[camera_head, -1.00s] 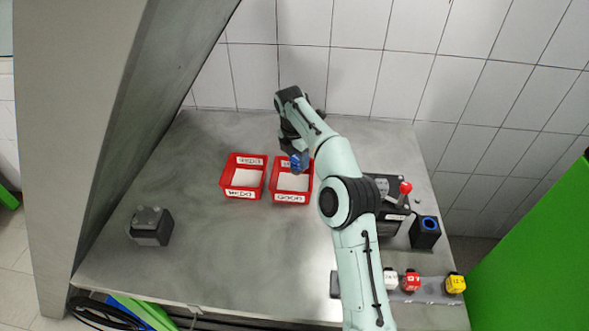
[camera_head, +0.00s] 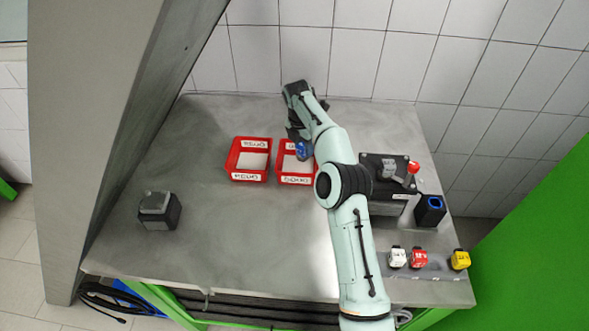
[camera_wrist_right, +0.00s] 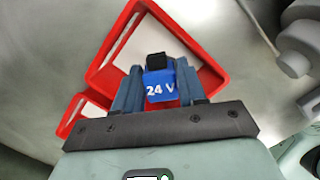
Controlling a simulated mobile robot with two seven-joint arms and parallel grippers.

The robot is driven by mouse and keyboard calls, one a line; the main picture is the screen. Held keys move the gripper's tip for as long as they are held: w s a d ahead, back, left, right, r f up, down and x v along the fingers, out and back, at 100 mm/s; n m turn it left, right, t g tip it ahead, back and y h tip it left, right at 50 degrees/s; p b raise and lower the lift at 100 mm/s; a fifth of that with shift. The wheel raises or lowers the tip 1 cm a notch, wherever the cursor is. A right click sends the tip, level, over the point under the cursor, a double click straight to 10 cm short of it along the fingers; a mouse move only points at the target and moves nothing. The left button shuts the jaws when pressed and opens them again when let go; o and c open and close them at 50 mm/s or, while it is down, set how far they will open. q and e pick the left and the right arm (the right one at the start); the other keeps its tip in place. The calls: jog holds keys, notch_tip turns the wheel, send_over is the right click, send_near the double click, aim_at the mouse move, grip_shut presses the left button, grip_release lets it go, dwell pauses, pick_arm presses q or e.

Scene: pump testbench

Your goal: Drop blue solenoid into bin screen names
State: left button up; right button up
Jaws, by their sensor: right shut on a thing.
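My right gripper (camera_head: 303,147) is shut on the blue solenoid (camera_head: 304,152). In the right wrist view the solenoid, marked "24 V" (camera_wrist_right: 160,88), sits between the two fingers (camera_wrist_right: 158,92). The gripper is over the back part of the right red bin (camera_head: 281,162). A red bin also fills the wrist view behind the solenoid (camera_wrist_right: 107,47). The left red bin (camera_head: 233,160) stands beside it, apart from the gripper. Both bins have white labels; the right one seems to read "GOOD", the left one is unclear. My left gripper is not in view.
A dark device with a red knob (camera_head: 413,167) and a black box with a blue-rimmed opening (camera_head: 430,210) stand at the right. White (camera_head: 397,258), red (camera_head: 419,258) and yellow (camera_head: 460,260) solenoids sit front right. A dark block (camera_head: 158,211) stands at the left. The table's middle is clear.

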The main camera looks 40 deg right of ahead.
jog(key=shift+f, duration=0.25)
jog(key=shift+d, duration=0.1)
jog(key=o, duration=1.3)
